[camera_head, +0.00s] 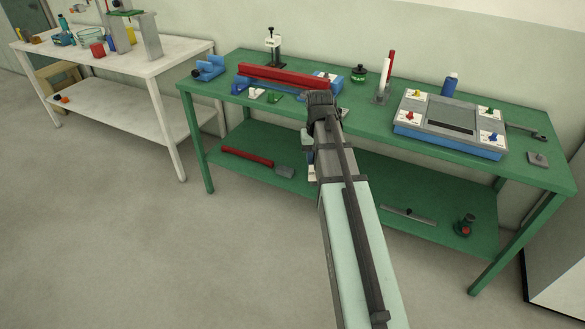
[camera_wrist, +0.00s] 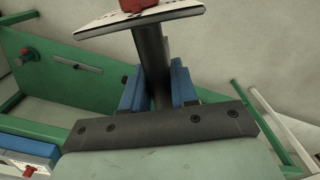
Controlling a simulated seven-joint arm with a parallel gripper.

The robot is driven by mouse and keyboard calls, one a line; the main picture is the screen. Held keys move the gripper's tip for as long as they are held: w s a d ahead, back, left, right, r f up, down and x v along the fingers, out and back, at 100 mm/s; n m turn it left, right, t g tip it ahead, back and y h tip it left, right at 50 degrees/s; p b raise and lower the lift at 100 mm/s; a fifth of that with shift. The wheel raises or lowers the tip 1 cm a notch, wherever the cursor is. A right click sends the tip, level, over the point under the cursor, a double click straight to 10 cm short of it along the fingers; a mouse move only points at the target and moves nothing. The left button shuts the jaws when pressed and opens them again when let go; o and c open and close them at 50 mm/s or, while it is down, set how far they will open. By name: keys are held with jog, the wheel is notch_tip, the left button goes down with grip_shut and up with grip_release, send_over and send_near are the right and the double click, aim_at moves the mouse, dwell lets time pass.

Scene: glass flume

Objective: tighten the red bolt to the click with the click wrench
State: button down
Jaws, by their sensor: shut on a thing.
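The red bolt (camera_head: 410,116) stands on a white label at the near left corner of the grey panel (camera_head: 436,127) with blue sides. It also seems to show in the wrist view (camera_wrist: 29,170), low at the left. My gripper (camera_wrist: 158,85) has blue fingers, shut on a dark-shafted tool (camera_wrist: 152,50). The tool carries a white marked plate and a red part at its far end. I cannot tell from its shape whether it is the click wrench. In the head view my own arm mostly hides the gripper and tool, left of the panel and apart from it.
The panel's other corners hold yellow (camera_head: 417,93), green (camera_head: 488,111) and blue (camera_head: 493,136) bolts. A long red bar (camera_head: 285,75) lies at the back left of the green table (camera_head: 370,112). A dark wrench (camera_head: 525,131) lies right of the panel.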

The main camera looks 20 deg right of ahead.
jog(key=w+d+r+m, duration=0.2)
jog(key=d+r, duration=0.2)
jog(key=d, duration=0.8)
jog(key=w+d+r+m, duration=0.15)
jog(key=d+r, duration=0.25)
jog(key=d, duration=0.8)
jog(key=w+d+r+m, duration=0.15)
jog(key=d+r, duration=0.25)
jog(key=d, duration=0.7)
jog(key=w+d+r, duration=0.5)
jog(key=w+d, duration=0.2)
jog(key=d, duration=0.2)
jog(key=shift+d+r, duration=0.4)
jog(key=shift+w+f, duration=0.1)
jog(key=shift+f, duration=0.15)
jog(key=shift+f, duration=1.75)
jog(key=shift+f, duration=1.25)
jog(key=shift+m, duration=0.9)
